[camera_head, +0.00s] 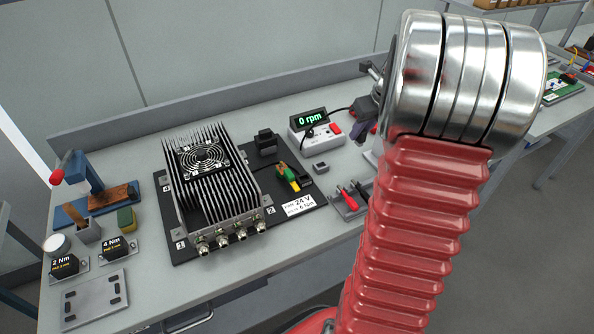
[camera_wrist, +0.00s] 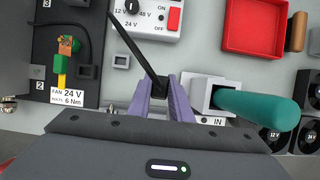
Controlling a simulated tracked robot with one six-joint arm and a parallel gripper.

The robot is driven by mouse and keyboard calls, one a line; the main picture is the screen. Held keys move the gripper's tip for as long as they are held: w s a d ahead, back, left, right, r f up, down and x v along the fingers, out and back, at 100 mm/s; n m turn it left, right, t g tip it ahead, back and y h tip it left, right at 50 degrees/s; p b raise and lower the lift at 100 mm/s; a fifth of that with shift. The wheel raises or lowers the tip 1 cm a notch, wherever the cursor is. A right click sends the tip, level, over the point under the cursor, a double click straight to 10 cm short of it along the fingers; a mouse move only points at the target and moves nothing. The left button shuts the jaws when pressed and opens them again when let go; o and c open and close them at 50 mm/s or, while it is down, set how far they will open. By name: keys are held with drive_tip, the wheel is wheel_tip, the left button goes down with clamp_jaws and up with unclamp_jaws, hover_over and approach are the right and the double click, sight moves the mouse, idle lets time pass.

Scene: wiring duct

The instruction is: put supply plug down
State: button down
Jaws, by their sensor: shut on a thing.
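My gripper (camera_wrist: 160,84) has purple fingers and is shut on the supply plug (camera_wrist: 159,90), a dark piece largely hidden between them. In the head view, the purple fingers (camera_head: 364,132) show partly beside my red arm, to the right of the supply (camera_head: 318,135). A small grey square socket (camera_wrist: 121,62) sits left of the fingers in the wrist view. It also shows in the head view (camera_head: 320,167), in front of the supply.
The finned drive (camera_head: 209,180) stands on a black mat (camera_head: 185,252). A green and yellow connector (camera_head: 289,177) lies on the mat. A grey holder with a teal handle (camera_wrist: 258,107) is just right of the fingers. A red tray (camera_wrist: 259,42) lies beyond.

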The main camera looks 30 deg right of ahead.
sight(359, 142)
drive_tip(key=shift+w+a, duration=0.2)
drive_tip(key=shift+f, duration=3.1)
drive_tip(key=shift+f, duration=1.9)
drive_tip(key=c, duration=1.6)
unclamp_jaws()
